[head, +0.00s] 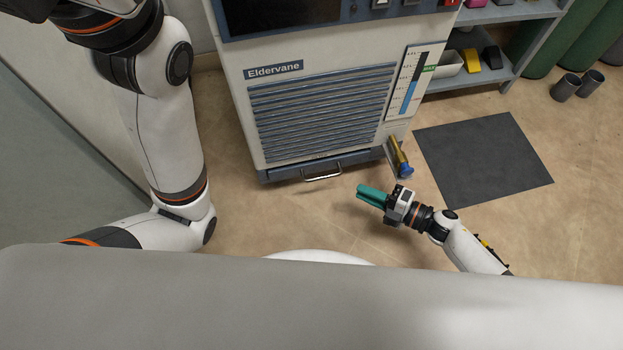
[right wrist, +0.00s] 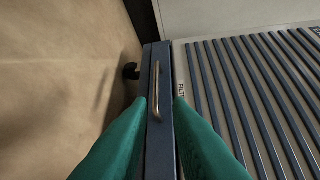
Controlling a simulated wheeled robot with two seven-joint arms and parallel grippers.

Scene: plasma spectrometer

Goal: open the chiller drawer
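The chiller (head: 318,110) is a white cabinet marked "Eldervane" with a blue slatted grille. Its blue drawer (head: 284,173) runs along the bottom edge, with a silver bar handle (head: 322,174). The drawer looks shut or nearly shut. My right gripper (head: 360,191), with green fingers, is to the right of the handle and apart from it. In the right wrist view the fingers (right wrist: 159,100) are apart and empty, with the handle (right wrist: 156,90) and drawer front (right wrist: 160,140) showing in the gap between them. My left arm shows at the left; its gripper is out of view.
A brass and blue fitting (head: 400,160) sticks out at the chiller's lower right corner, close to my right gripper. A dark mat (head: 482,160) lies on the floor to the right. A shelf (head: 500,75) stands behind it. Floor in front of the drawer is clear.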

